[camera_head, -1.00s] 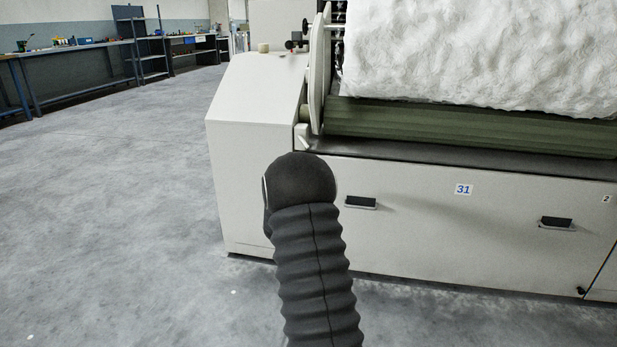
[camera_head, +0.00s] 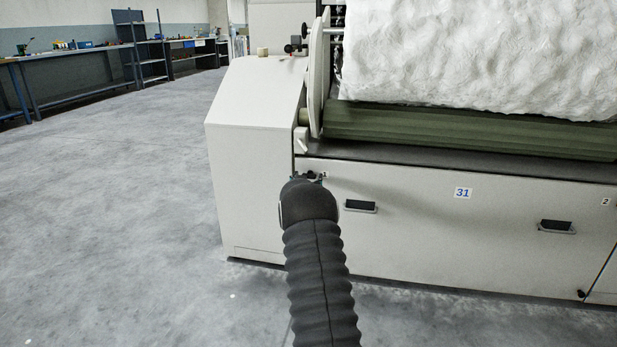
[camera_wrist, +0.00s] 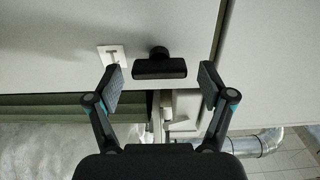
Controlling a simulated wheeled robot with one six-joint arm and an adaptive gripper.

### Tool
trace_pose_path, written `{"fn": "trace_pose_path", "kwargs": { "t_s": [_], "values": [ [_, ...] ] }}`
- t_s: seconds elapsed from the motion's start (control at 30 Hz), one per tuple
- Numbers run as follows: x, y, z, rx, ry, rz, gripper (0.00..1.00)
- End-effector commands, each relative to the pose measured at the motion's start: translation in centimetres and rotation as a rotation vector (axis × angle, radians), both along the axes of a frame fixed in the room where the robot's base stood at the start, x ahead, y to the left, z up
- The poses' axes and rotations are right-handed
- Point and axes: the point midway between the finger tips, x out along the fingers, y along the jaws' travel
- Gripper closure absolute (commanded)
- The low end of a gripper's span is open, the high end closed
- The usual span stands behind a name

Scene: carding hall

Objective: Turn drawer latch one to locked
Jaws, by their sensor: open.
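Drawer latch one is a black knob with a wide flat bar (camera_wrist: 160,70), on the pale drawer front (camera_wrist: 250,62). In the wrist view its bar lies across the picture. My gripper (camera_wrist: 160,82) is open, with one finger on each side of the bar and a gap at both sides. I see no contact. In the head view my gripper (camera_head: 308,178) is at the upper left corner of the drawer front, mostly hidden by my dark wrist. The latch cannot be made out clearly there. A small label plate (camera_wrist: 112,54) sits beside the latch.
A green roller (camera_head: 450,130) and white fleece (camera_head: 480,55) lie above. A pale side housing (camera_head: 250,160) stands left; open floor (camera_head: 110,200) lies beyond.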

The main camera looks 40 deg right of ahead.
Motion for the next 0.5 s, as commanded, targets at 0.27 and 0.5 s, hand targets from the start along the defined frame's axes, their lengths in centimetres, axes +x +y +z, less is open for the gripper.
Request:
{"fn": "trace_pose_path", "kwargs": {
  "t_s": [0.27, 0.5],
  "values": [
    [0.87, -1.15, -0.03, 0.0, 0.0, -0.001, 0.19],
    [0.91, -1.17, -0.02, 0.0, 0.0, -0.001, 0.19]
  ]
}}
